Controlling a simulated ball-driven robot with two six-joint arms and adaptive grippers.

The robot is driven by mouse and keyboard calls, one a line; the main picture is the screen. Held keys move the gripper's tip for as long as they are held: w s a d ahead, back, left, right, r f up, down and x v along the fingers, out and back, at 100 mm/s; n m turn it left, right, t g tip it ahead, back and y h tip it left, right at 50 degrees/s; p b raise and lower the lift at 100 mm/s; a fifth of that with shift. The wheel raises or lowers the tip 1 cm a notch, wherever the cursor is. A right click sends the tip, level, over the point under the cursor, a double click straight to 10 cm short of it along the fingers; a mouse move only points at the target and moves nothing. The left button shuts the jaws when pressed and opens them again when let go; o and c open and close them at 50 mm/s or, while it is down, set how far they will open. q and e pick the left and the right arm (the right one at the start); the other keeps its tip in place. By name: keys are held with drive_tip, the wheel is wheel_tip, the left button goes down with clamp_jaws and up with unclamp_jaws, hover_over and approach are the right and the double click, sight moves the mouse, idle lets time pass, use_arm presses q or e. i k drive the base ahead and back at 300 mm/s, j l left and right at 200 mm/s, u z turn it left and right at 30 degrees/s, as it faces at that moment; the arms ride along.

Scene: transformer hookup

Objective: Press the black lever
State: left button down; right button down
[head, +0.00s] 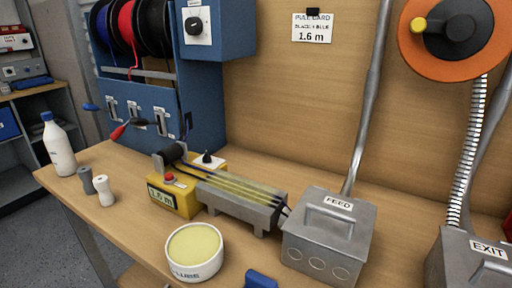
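The blue reel cabinet (150,92) stands at the back left of the bench. Its front has several slots with levers. The black lever (140,122) sticks out toward the left from the rightmost slot. A red lever (119,132) is beside it and angles lower, and a blue lever (91,107) is at the far left. Black, red and blue wire reels (125,28) sit above them. Neither of my grippers is in view.
A yellow length counter (172,195) and a grey wire trough (240,203) stand in front of the cabinet. A white bottle (58,146) and two small cylinders (104,190) stand left. A lube tub (194,252) and the FEED box (326,238) are nearer.

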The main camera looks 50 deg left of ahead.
sight(135, 121)
drive_tip(key=k+l+u, duration=0.1)
drive_tip(key=u, duration=1.9)
